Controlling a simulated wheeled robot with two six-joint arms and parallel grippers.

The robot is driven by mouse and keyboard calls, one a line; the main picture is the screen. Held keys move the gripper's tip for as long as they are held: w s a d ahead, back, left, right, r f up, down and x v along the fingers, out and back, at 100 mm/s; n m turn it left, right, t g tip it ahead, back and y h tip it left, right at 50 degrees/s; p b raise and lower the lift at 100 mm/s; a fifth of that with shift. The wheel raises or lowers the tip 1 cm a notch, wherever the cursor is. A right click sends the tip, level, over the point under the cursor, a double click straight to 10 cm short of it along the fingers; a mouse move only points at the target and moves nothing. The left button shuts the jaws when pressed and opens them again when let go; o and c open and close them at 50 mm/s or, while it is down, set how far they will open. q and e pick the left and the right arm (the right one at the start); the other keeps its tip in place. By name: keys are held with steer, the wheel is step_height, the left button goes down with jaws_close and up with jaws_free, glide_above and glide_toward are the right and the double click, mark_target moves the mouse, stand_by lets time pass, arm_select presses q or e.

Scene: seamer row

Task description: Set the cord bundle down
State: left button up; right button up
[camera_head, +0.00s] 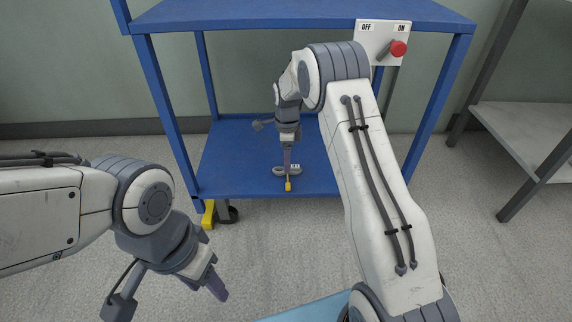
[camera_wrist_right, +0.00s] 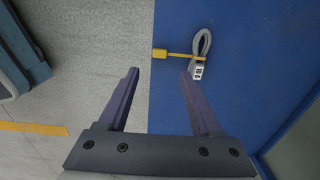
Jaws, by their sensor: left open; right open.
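The cord bundle (camera_head: 279,171) is a grey coil with a yellow strap and a white label. It lies on the blue lower shelf (camera_head: 232,165) near the front edge; its yellow strap points toward that edge. It also shows in the right wrist view (camera_wrist_right: 207,42), beyond the fingertips and slightly right. My right gripper (camera_head: 287,163) reaches down by the bundle, partly hiding it in the head view. In the wrist view its jaws (camera_wrist_right: 160,75) are open with nothing between them. My left gripper (camera_head: 215,284) is open and empty over the floor at lower left.
The blue upper shelf (camera_head: 280,14) overhangs the lower one, with blue posts at the sides. A switch box with a red knob (camera_head: 398,48) is on its front right. A grey rack (camera_head: 525,135) stands at right. A yellow-marked caster (camera_head: 209,213) is below the front-left corner.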

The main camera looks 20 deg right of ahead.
steer(key=s+a+r+n, duration=1.3)
steer(key=s+a, duration=0.2)
steer(key=s+r+n+y, duration=0.1)
steer(key=s+r+n, duration=0.1)
steer(key=s+n, duration=1.3)
steer(key=s+a, duration=0.1)
steer(key=s, duration=0.7)
steer(key=shift+s+r+n, duration=0.15)
steer(key=shift+s+n, duration=0.15)
steer(key=shift+s, duration=0.05)
step_height(320, 180, up, 48)
steer(key=p, duration=4.8)
